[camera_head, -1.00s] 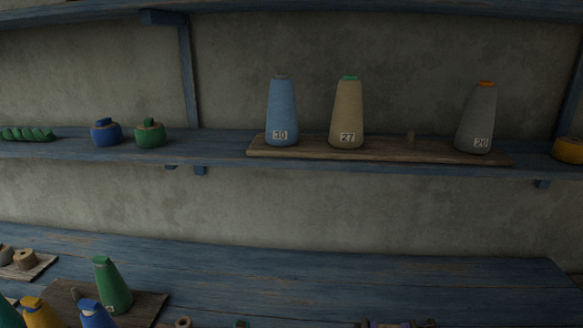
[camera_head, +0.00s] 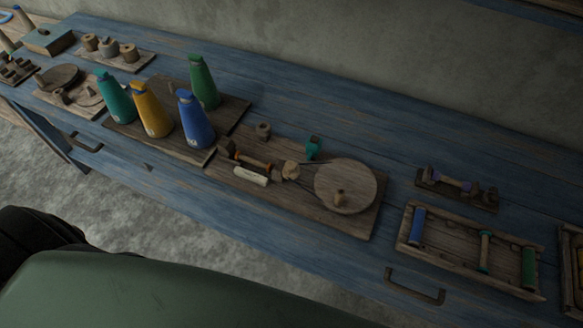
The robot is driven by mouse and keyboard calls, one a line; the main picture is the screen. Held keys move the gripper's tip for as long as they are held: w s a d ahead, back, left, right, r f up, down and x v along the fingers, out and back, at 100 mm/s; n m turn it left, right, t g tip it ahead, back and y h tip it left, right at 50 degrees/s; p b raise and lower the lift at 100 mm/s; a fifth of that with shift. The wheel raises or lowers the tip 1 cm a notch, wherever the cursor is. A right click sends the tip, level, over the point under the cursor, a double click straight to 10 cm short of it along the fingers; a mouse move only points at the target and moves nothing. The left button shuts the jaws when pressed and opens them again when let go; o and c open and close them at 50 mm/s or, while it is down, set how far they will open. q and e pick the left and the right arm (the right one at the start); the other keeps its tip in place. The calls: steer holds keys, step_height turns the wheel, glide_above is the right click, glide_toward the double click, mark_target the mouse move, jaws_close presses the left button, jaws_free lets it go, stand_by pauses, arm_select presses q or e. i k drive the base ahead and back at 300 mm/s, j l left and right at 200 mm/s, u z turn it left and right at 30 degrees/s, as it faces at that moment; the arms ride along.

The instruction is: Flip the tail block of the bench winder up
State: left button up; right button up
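In the head view, the bench winder (camera_head: 372,220) is a wooden board on the blue bench, right of centre. A large round wooden wheel (camera_head: 357,178) with a small knob lies at its right end, with a cord running left to a small pulley (camera_head: 291,170). An orange spool (camera_head: 254,162) is left of the pulley. A small dark block (camera_head: 228,148) stands at the spool's far left end; it may be the tail block, but its pose is too small to tell. A pale roll (camera_head: 251,176) lies in front. Neither gripper is in view.
Several yarn cones, including a blue one (camera_head: 195,120), stand on a board (camera_head: 236,104) left of the winder. A tray of bobbins (camera_head: 466,246) and a small wooden stand (camera_head: 458,190) are to the right. A drawer handle (camera_head: 414,287) is on the bench front.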

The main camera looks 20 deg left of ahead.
mark_target(226, 147)
steer(key=u, duration=1.2)
steer(key=k+j+u, duration=0.1)
steer(key=j+u, duration=0.2)
steer(key=j, duration=2.25)
